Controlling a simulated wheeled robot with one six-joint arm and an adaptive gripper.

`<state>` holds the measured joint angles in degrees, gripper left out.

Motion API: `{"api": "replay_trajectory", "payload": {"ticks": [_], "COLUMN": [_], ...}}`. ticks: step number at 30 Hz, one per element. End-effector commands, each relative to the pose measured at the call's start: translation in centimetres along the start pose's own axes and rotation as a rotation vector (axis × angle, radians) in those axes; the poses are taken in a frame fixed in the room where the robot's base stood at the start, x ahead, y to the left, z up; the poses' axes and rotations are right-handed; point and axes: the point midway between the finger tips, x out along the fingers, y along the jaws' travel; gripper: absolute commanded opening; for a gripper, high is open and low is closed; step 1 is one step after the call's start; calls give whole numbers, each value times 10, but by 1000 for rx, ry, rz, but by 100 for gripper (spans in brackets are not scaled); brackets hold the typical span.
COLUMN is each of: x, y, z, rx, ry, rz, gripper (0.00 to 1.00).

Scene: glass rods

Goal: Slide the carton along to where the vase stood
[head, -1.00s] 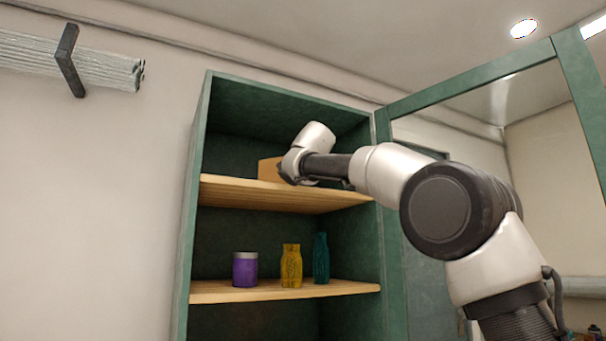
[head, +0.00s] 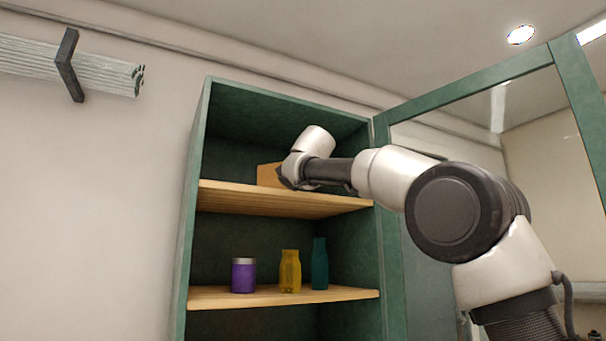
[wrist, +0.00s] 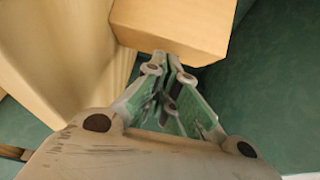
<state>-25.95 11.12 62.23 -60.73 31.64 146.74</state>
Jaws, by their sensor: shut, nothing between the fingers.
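The carton (head: 268,174) is a plain tan box on the cabinet's upper shelf (head: 285,203). In the head view my wrist covers its right part. In the wrist view the carton (wrist: 175,25) is at the top centre, just beyond my fingertips. My gripper (wrist: 166,62) is shut and empty, with its tips at the carton's near lower edge. They look touching or very close; I cannot tell which. No vase shows on the visible part of the upper shelf.
The lower shelf (head: 220,297) holds a purple jar (head: 243,275), a yellow bottle (head: 290,271) and a teal bottle (head: 319,264). The green cabinet's side walls bound the shelf. Its glazed door (head: 470,90) stands open at the right, behind my arm.

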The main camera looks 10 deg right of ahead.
Motion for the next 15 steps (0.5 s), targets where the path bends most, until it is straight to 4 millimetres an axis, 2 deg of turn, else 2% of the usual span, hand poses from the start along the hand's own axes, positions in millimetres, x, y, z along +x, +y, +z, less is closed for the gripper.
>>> {"api": "replay_trajectory", "payload": {"ticks": [9, 15], "x": [-69, -101], "y": [-1, 0], "z": [0, 0], "rx": [-1, 0], "ry": [-2, -2], "rz": [-1, -1], "gripper": [0, 0]}}
